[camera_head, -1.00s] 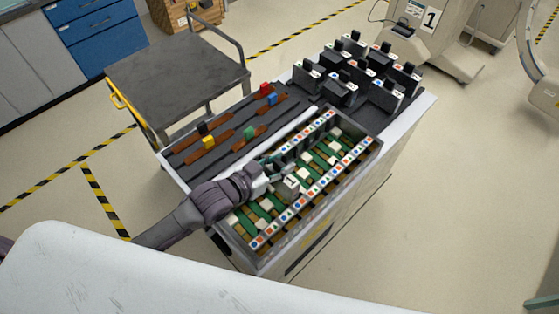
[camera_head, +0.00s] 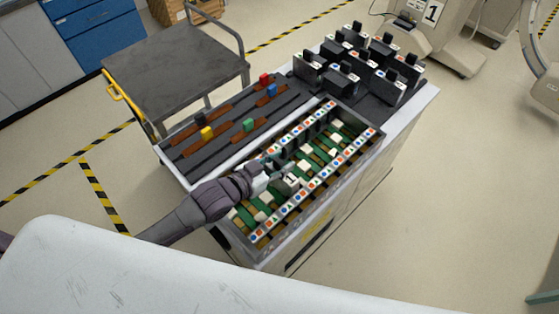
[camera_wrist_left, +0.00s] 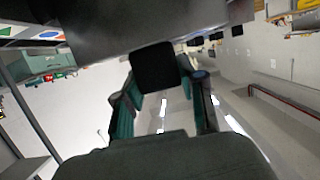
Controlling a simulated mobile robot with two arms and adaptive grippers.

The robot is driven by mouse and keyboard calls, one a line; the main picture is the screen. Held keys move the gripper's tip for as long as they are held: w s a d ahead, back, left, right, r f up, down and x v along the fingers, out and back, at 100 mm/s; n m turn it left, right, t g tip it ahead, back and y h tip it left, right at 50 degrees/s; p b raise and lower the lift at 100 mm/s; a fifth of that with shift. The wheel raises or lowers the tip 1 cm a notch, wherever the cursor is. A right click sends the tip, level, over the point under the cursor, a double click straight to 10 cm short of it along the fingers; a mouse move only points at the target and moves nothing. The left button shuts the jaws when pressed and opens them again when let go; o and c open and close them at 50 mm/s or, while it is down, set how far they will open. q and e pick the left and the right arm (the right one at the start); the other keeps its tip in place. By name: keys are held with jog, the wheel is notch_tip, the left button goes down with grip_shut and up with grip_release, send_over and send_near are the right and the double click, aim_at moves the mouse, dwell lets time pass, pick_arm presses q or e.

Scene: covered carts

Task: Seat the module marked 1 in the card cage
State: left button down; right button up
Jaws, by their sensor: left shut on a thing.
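The module marked 1 (camera_head: 290,180) is a grey block with a "1" label on top, at the middle of the card cage (camera_head: 328,172). My left gripper (camera_head: 270,168) reaches in from the left and is shut on the module's black handle. In the left wrist view the handle (camera_wrist_left: 155,68) shows between the fingers (camera_wrist_left: 163,92), with the module's dark body (camera_wrist_left: 130,28) beyond it. The module stands between the cage's two rails with coloured marks. Its lower end is hidden, so I cannot tell whether it is fully down. My right gripper is not in view.
Several other black-handled modules (camera_head: 343,80) stand on the cart's far end. A dark tray (camera_head: 225,143) with coloured blocks on brown strips lies left of the cage. A grey-topped trolley (camera_head: 175,75) stands behind it. Green and white parts fill the cage floor.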

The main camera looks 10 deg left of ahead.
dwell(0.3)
pick_arm(q)
jog(key=c, duration=0.6)
grip_release()
jog(key=shift+c, duration=0.2)
jog(key=shift+o, duration=0.2)
jog(key=shift+f, duration=0.1)
jog(key=shift+f, duration=0.1)
jog(key=v, duration=1.2)
